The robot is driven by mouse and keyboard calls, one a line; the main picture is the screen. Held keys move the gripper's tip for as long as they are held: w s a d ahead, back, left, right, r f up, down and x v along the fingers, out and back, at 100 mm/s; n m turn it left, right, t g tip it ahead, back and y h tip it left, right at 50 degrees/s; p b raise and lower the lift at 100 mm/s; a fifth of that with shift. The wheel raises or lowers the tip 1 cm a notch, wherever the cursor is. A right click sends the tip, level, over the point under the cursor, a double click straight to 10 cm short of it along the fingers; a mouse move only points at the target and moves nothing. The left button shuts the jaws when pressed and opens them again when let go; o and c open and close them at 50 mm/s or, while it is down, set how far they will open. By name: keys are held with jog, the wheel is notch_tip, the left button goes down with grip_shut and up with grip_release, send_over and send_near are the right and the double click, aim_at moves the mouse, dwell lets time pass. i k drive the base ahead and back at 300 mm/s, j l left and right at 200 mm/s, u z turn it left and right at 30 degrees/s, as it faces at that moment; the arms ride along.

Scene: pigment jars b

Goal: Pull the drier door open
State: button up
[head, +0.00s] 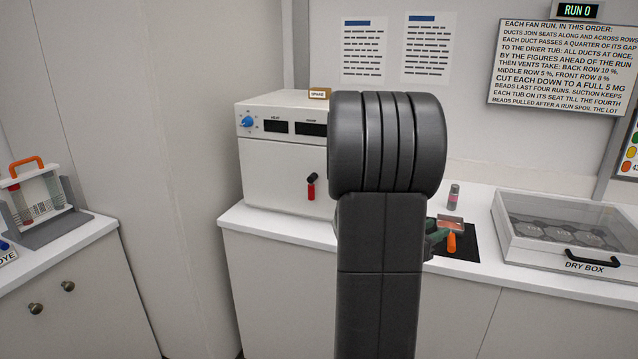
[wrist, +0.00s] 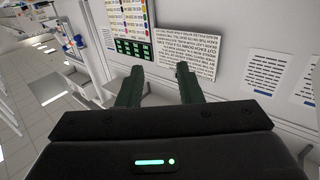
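The drier (head: 280,165) is a white box on the counter with a blue knob and two dark displays on its upper front. Its door looks shut. A latch-like handle (head: 311,188), red below and black above, is on the front face. My arm hides the drier's right side. My gripper is mostly hidden behind my arm in the head view; a dark green part of it seems to show right of the arm. In the wrist view my gripper (wrist: 160,78) has its two green fingers apart with nothing between them. No drier shows in the wrist view.
A black mat (head: 468,251) with an orange-handled item lies right of my arm. A small bottle (head: 454,197) stands behind it. A clear-lidded dry box (head: 556,258) is at right. A tube rack (head: 48,220) with an orange handle stands on the left counter.

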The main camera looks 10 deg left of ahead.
aim_at(274, 173)
jog(key=i+u, duration=0.15)
jog(key=u, duration=0.3)
jog(key=i+u, duration=0.15)
jog(key=u, duration=0.3)
